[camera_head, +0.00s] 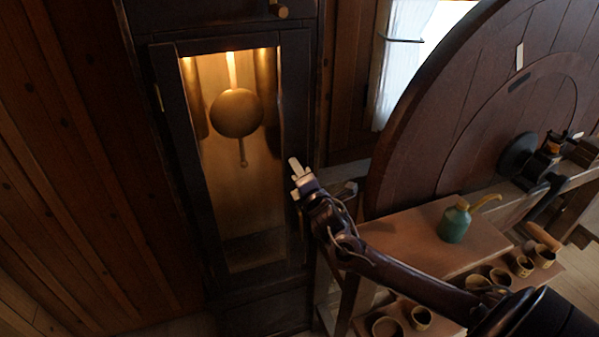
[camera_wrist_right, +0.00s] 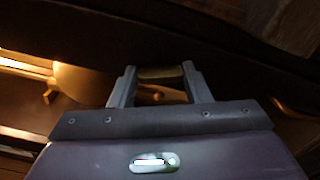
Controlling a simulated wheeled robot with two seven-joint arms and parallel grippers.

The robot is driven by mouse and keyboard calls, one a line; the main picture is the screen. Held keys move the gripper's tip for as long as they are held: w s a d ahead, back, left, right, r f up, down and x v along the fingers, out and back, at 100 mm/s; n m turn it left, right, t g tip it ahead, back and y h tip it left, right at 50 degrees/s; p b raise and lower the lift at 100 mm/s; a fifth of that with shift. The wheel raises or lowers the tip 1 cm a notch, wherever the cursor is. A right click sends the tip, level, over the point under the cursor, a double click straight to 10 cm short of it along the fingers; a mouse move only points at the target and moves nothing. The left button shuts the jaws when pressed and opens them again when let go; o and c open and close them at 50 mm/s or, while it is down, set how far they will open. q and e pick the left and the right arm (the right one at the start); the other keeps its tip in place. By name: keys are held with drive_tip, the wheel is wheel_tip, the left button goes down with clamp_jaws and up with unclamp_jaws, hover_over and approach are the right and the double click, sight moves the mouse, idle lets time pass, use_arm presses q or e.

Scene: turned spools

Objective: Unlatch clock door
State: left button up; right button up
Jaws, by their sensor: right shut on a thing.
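The tall dark clock case (camera_head: 218,20) stands at the centre left. Its door (camera_head: 298,110) looks closed, with a lit window showing the round brass pendulum (camera_head: 236,113). My right gripper (camera_head: 297,168) is at the door's right edge, about mid-height. In the right wrist view, my right gripper (camera_wrist_right: 160,72) is shut on a small brass-coloured piece (camera_wrist_right: 161,73), which looks like the door latch, against the dark frame. In the head view the gripper hides this piece. The pendulum also shows blurred at left in the wrist view (camera_wrist_right: 82,82). My left gripper is out of view.
A workbench (camera_head: 400,235) at the right of the clock holds a green oil can (camera_head: 455,222). A large wooden disc (camera_head: 420,120) rises behind the bench. The floor left of the clock is clear.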

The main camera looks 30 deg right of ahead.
drive_tip(key=shift+m, duration=2.1)
drive_tip(key=o, duration=1)
drive_tip(key=shift+s, duration=0.1)
drive_tip(key=b+v, duration=0.1)
drive_tip(key=v, duration=0.6)
drive_tip(key=shift+s+a+b, duration=0.1)
drive_tip(key=shift+s+b, duration=0.2)
drive_tip(key=shift+b, duration=0.05)
drive_tip(key=shift+s+f, duration=0.1)
drive_tip(key=shift+f, duration=0.05)
